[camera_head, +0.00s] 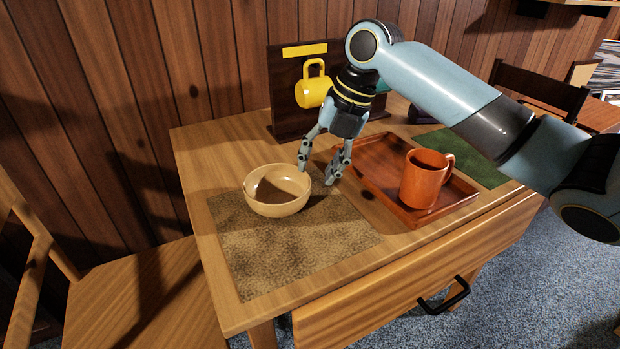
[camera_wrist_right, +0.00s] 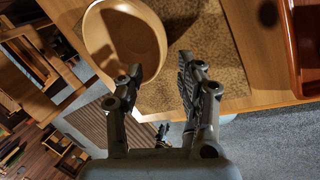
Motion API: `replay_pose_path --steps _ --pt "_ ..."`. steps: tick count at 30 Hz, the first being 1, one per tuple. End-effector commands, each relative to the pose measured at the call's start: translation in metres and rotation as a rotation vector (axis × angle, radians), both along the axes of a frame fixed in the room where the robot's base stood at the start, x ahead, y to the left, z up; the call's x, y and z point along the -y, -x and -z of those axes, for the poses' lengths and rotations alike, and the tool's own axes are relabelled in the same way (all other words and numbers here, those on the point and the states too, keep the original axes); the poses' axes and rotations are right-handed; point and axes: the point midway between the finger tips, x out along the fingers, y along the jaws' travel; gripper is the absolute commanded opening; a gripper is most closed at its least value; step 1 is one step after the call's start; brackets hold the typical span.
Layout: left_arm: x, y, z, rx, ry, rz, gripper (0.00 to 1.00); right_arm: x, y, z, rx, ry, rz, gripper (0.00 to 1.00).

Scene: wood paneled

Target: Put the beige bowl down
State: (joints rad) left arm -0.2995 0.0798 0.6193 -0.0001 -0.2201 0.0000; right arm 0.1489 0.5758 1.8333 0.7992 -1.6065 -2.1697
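The beige bowl (camera_head: 277,191) rests upright on the brown placemat (camera_head: 290,243) at the left part of the table. It also shows at the top left of the right wrist view (camera_wrist_right: 126,38). My right gripper (camera_head: 318,172) is just to the right of the bowl, with its fingers spread apart and nothing between them. One finger is close to the bowl's rim; I cannot tell whether it touches. My left gripper is not in view.
A wooden tray (camera_head: 365,172) with an orange mug (camera_head: 424,178) stands right of the gripper. A yellow mug (camera_head: 313,88) hangs on a dark rack (camera_head: 286,72) behind. A drawer (camera_head: 400,283) juts out in front. The placemat's front part is clear.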

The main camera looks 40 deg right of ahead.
Motion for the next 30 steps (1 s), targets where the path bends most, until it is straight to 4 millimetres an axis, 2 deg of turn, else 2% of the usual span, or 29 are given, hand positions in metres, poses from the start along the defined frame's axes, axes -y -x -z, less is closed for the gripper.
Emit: replay_pose_path --steps 1,3,10,30 --pt "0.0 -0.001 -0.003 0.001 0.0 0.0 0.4 0.004 0.003 -0.013 0.002 0.006 -0.001 0.37" --pt "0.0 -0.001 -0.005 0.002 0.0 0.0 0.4 0.007 0.006 -0.026 0.002 0.005 0.0 0.37" --pt "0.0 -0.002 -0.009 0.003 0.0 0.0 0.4 0.013 0.014 -0.052 0.0 0.001 0.0 0.37" --pt "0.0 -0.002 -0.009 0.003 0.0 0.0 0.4 0.012 0.016 -0.054 -0.004 -0.003 0.009 0.37"
